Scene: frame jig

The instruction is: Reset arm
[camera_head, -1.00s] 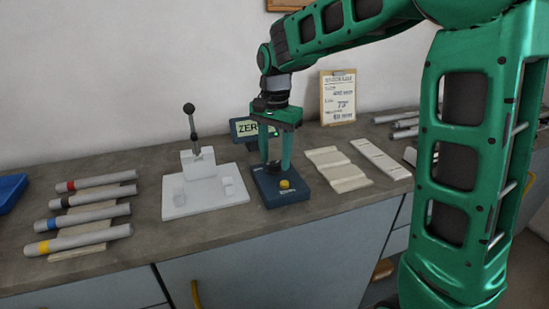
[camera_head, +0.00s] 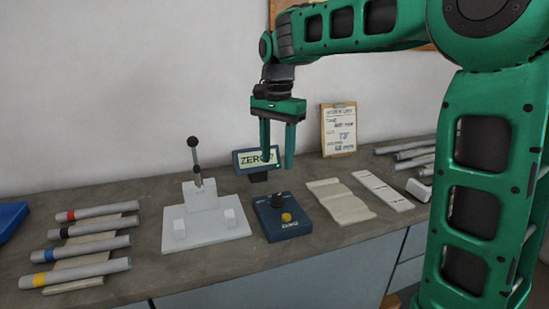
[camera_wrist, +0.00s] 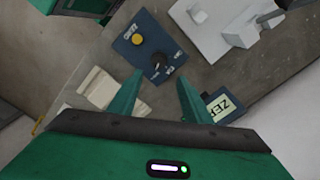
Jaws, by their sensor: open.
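My green gripper (camera_head: 277,150) hangs above the bench with its two fingers pointing down, apart and empty. In the head view it is above and behind a dark blue box (camera_head: 268,228) with a black knob (camera_head: 278,200) and a yellow button (camera_head: 286,217). In the wrist view the open fingertips (camera_wrist: 158,88) point toward this box (camera_wrist: 160,28), clear of it. A small display (camera_head: 243,161) reading "ZERO" stands behind the box, partly hidden by the fingers.
A white jig (camera_head: 205,236) with an upright lever (camera_head: 194,160) stands left of the box. Several banded tubes (camera_head: 88,238) lie on a rack at the left. Pale grooved blocks (camera_head: 340,201) lie to the right. A clipboard (camera_head: 338,130) leans on the wall. The front bench strip is bare.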

